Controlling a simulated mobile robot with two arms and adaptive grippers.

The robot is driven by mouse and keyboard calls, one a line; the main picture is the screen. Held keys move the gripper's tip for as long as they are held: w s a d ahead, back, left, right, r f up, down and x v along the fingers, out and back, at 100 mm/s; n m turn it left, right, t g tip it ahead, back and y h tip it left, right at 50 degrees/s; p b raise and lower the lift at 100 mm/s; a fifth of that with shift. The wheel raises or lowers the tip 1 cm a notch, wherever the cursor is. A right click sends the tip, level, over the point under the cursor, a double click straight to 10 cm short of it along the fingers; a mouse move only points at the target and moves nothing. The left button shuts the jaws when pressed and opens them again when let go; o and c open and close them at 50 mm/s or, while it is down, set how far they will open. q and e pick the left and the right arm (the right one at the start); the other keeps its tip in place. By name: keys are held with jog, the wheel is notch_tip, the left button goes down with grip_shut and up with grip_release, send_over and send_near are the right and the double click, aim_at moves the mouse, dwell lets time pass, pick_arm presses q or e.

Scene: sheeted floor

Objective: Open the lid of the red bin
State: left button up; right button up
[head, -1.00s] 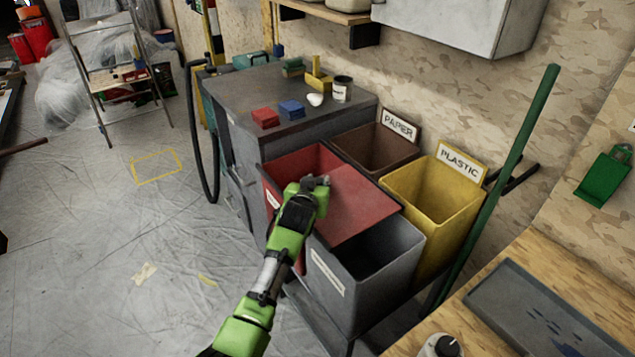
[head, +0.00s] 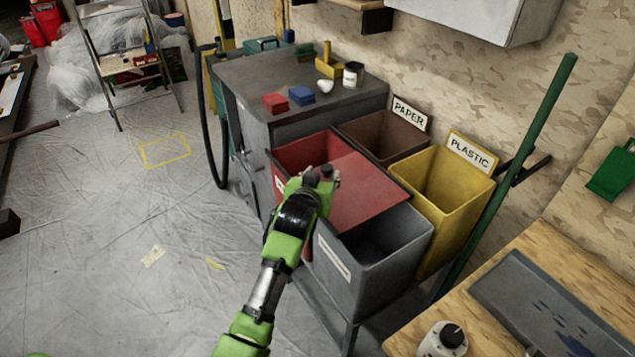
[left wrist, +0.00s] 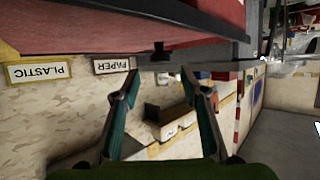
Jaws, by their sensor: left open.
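The red bin (head: 300,152) stands in the group of bins beside the grey cabinet. Its red lid (head: 368,195) is a flat panel reaching right to the edge of the grey bin, and part of the bin's inside shows at the left. My left gripper (head: 321,177) is open at the lid's left side. In the left wrist view, its fingers (left wrist: 158,80) stand apart below a small dark knob (left wrist: 160,50) on the red surface (left wrist: 110,30). The knob is not gripped, and I cannot tell whether the fingers touch anything. My right gripper is out of view.
A grey bin (head: 370,258) is in front, a yellow plastic bin (head: 440,195) to the right and a brown paper bin (head: 385,135) behind. The cabinet (head: 250,90) carries small objects. A wooden bench (head: 455,325) fills the lower right. Floor at left is mostly free.

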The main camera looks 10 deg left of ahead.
pick_arm(q)
jog(key=shift+v, duration=2.75)
jog(key=s+a+f+g, duration=0.4)
jog(key=s+f, duration=0.6)
jog(key=s, duration=0.3)
jog(key=s+a+f+m+g, duration=0.1)
jog(key=s+f+g, duration=0.2)
jog(key=s, duration=0.9)
jog(key=s+a+f+m+g, duration=0.1)
jog(key=s+a+f+g, duration=0.15)
jog(key=s, duration=1.05)
notch_tip(320, 180, down, 25)
jog(key=g, duration=0.2)
jog(key=s+a+f+g, duration=0.1)
jog(key=s+a+f, duration=0.1)
jog(key=s+f, duration=1.5)
jog(key=shift+s, duration=0.8)
jog(key=shift+a+f, duration=0.1)
jog(key=shift+f, duration=0.05)
jog(key=shift+c, duration=0.3)
